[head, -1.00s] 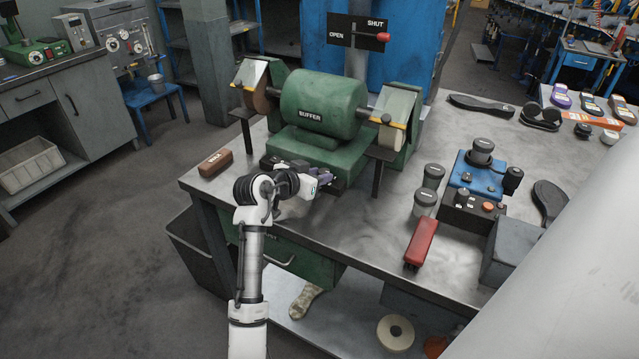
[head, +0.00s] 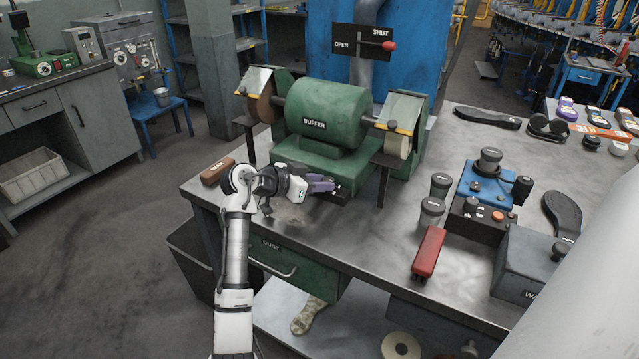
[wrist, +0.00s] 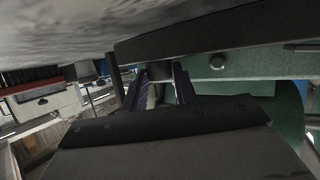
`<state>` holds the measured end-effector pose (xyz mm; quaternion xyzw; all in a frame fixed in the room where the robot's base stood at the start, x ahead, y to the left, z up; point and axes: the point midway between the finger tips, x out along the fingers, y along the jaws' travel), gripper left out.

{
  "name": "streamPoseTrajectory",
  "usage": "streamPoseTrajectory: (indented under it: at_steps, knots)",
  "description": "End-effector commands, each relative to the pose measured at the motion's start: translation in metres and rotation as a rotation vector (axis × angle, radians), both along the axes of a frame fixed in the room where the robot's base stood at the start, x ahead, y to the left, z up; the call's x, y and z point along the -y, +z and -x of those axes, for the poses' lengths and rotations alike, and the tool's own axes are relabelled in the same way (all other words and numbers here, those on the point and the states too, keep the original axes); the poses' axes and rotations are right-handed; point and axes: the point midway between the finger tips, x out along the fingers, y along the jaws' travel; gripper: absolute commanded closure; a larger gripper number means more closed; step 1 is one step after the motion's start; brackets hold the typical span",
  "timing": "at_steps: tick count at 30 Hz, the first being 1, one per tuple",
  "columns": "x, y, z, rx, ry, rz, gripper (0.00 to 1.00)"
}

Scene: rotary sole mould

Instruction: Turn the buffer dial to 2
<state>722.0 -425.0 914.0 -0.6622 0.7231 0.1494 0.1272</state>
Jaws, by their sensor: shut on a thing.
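The green buffer (head: 330,110) stands on the bench, with wheels at both ends. My gripper (head: 326,186) is at the front of its base, with its fingers pointing right in the head view. In the wrist view my gripper (wrist: 165,84) is shut on a small dark knob (wrist: 160,70), which looks like the buffer dial. The knob sits between the two fingers beside the green base (wrist: 240,62). My gripper hides the dial in the head view. Its pointer and numbers cannot be read.
A brown wax block (head: 217,171) lies left of my wrist. A tool rest post (head: 384,184) stands just right of my fingers. A red-handled OPEN/SHUT lever (head: 388,46) is behind the buffer. A red block (head: 428,252) and dark canisters (head: 432,212) stand to the right.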

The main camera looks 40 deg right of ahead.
Motion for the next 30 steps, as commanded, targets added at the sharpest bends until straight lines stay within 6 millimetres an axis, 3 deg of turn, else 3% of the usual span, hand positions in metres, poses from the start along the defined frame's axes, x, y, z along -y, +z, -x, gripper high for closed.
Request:
streamPoseTrajectory:
  at_steps: [2,3,5,13,17,30]
  knots:
    - [0.0,0.0,0.0,-0.002,0.001,0.0,0.95]
    - [0.0,0.0,0.0,-0.002,0.001,0.0,0.68]
    - [0.0,0.0,0.0,-0.001,0.001,0.0,0.63]
    - [-0.001,0.0,0.0,-0.001,0.001,0.0,0.63]
    - [-0.011,0.003,-0.002,0.001,0.002,0.001,0.63]
    - [-0.097,0.038,-0.01,0.002,0.005,0.001,0.63]
